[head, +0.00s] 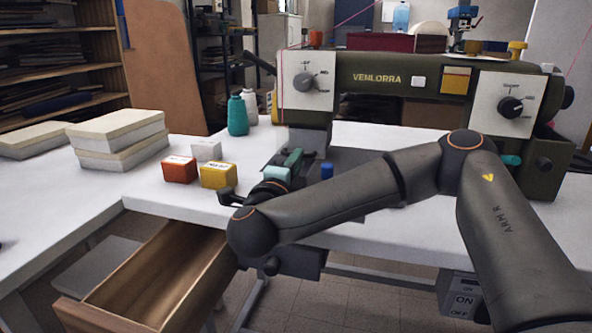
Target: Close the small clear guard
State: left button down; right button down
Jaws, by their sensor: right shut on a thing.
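The dark green sewing machine (405,80) marked VENLORRA stands on the white table. My right arm reaches across from the right, in front of the machine bed. My right gripper (277,182) is below the machine's left head, beside a pale teal part and a green part (293,159). It is shut on what seems to be the small clear guard. My wrist and the gripper hide most of that spot, and I cannot make out the guard's clear surface or how far it is swung. My left gripper is not in view.
An orange box (180,169), a yellow box (219,175) and a white box (207,150) stand left of the gripper. A wooden drawer (160,275) hangs open below the table's front edge. Pale stacked blocks (117,140) lie left.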

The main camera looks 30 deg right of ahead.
dwell(0.5)
jog(key=c, duration=1.2)
grip_release()
jog(key=shift+s+a, duration=0.25)
jog(key=shift+a, duration=0.5)
jog(key=shift+s+a+r, duration=0.1)
jog(key=shift+s+a, duration=0.2)
jog(key=shift+s, duration=0.3)
jog(key=v, duration=0.9)
jog(key=shift+s+a+f, duration=0.2)
jog(key=shift+s+a, duration=0.05)
jog(key=shift+s, duration=0.05)
